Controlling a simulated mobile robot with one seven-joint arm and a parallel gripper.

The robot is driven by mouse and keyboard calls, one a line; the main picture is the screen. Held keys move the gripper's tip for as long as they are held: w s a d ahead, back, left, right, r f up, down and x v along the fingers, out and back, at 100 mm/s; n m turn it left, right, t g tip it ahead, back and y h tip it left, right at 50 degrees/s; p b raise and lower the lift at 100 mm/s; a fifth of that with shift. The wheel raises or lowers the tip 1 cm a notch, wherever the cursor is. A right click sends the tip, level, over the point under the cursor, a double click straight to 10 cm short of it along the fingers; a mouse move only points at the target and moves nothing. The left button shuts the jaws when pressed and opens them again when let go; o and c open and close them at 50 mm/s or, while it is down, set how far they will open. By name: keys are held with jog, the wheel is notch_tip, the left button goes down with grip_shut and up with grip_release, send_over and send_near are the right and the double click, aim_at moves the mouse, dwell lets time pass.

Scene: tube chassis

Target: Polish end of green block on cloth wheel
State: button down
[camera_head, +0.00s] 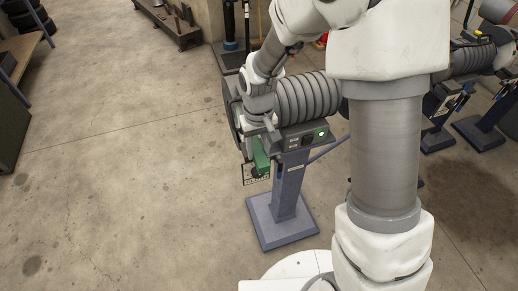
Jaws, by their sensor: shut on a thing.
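The green block (262,160) is small and hangs below my wrist, at the left end of the grinder-like machine. My gripper (265,147) is shut on its upper part; the fingers are small and mostly hidden. A grey wheel (231,108) stands upright at the left end of the ribbed motor (303,97) and is partly hidden behind my wrist. I cannot tell its cloth surface, or whether the block touches it. The motor sits on a blue pedestal (289,188).
More machines (470,60) stand at the right. A low bench (168,22) is at the back.

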jog(key=shift+w+a, duration=0.1)
jog(key=shift+w, duration=0.25)
jog(key=shift+b, duration=0.7)
dwell(4.2)
jog(key=s+d, duration=0.2)
jog(key=s, duration=0.6)
jog(key=shift+b, duration=0.35)
jog(key=shift+d, duration=0.1)
dwell(0.3)
